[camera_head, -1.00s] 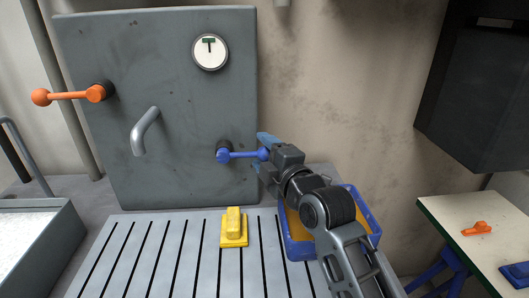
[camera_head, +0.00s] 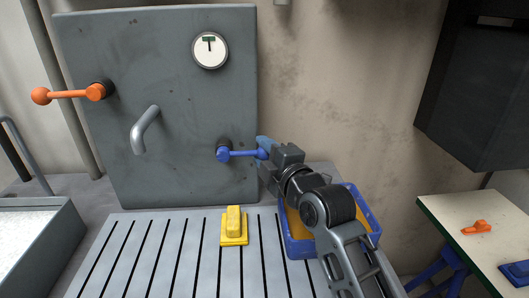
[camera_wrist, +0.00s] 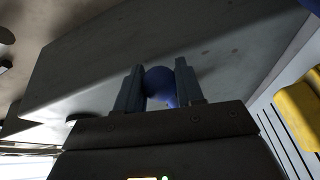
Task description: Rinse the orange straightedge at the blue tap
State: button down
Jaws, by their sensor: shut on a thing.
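The blue tap (camera_head: 239,154) is a lever on the lower right of a grey panel (camera_head: 180,60). Its arm points right, level, and ends in a round knob. My gripper (camera_head: 264,154) is at the end of that lever, shut on the knob. In the wrist view the blue knob (camera_wrist: 160,86) sits between the two fingers of my gripper (camera_wrist: 160,92). A bent grey spout (camera_head: 143,130) sticks out of the panel, with no water seen. I cannot make out the orange straightedge for sure; a small orange piece (camera_head: 477,228) lies on the right-hand table.
An orange lever (camera_head: 68,95) and a round gauge (camera_head: 210,50) are on the panel. A yellow block (camera_head: 234,227) stands on the slatted bench (camera_head: 190,255). A blue tray (camera_head: 298,249) lies under my arm. A dark box (camera_head: 470,100) hangs at right.

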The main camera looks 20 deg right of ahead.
jog(key=shift+a+r+n+g+p, duration=0.1)
jog(key=shift+r+n+g+p, duration=0.45)
jog(key=shift+r+n, duration=0.4)
jog(key=shift+f, duration=0.1)
jog(key=c, duration=0.7)
grip_release()
jog(key=shift+s, duration=0.1)
jog(key=s, duration=0.2)
jog(key=s+b, duration=0.1)
jog(key=s, duration=0.2)
jog(key=s+r, duration=0.1)
jog(key=s, duration=0.1)
jog(key=shift+s+d+b, duration=0.3)
